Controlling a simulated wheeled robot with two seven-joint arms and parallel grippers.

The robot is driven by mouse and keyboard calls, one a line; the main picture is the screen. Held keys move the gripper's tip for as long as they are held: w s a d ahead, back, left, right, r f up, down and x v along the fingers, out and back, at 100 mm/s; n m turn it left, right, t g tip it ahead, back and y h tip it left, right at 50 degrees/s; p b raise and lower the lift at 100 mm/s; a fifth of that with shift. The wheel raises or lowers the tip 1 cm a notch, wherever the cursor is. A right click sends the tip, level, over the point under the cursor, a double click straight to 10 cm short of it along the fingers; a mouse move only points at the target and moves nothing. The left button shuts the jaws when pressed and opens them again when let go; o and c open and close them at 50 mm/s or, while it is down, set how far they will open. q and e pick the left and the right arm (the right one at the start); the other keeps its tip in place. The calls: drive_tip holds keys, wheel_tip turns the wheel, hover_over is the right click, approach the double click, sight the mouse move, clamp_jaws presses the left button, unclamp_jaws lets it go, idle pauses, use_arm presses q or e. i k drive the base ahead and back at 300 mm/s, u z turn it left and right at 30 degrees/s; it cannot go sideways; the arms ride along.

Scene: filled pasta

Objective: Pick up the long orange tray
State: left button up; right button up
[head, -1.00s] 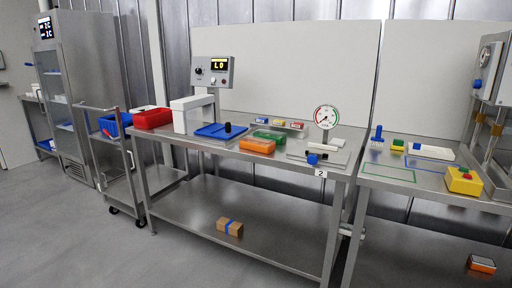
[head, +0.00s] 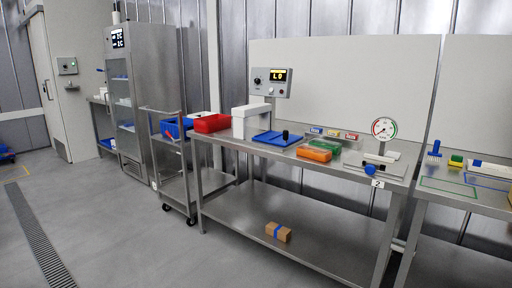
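The long orange tray (head: 314,153) lies on the steel workbench (head: 228,143), near its front edge and right of the middle. A green tray (head: 325,146) sits just behind it. Neither of my grippers shows in the head view, so their state is not visible.
A blue tray (head: 268,139) lies left of the orange one, and a dial scale (head: 384,128) stands to the right. A steel cart (head: 178,183) stands left of the bench. A taped brown box (head: 278,232) lies on the lower shelf. The floor in front is clear.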

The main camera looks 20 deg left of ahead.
sight(322, 155)
drive_tip(key=u, duration=1.05)
drive_tip(key=i, duration=1.2)
drive_tip(key=u, duration=0.35)
drive_tip(key=i, duration=1.4)
drive_tip(key=z, duration=0.6)
